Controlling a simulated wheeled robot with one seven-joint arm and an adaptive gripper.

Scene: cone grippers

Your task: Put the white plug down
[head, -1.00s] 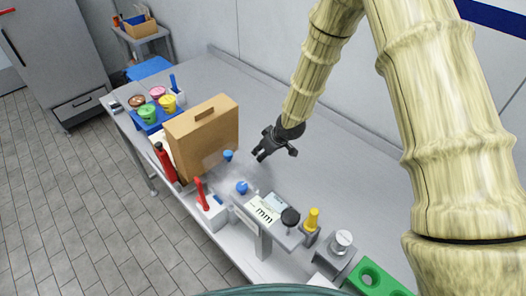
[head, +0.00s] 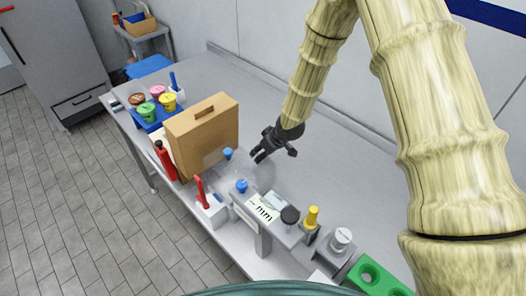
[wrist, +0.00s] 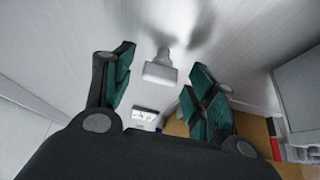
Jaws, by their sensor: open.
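My gripper (head: 258,157) hangs low over the grey bench in the head view, to the right of the brown case. In the wrist view my gripper (wrist: 163,82) is open, with dark green finger pads set wide apart. A white block that looks like the white plug (wrist: 160,72) shows between and beyond the fingertips, with clear gaps to both pads. A pale rounded shape adjoins its far end. I cannot tell whether the plug rests on a surface. I cannot make out the plug in the head view.
The brown case (head: 203,137) stands close to the left of my gripper. Blue-topped pegs (head: 241,186), a grey stand (head: 264,232), a yellow-topped item (head: 311,217) and a green block (head: 372,276) line the near side. The bench behind and right of my gripper is clear.

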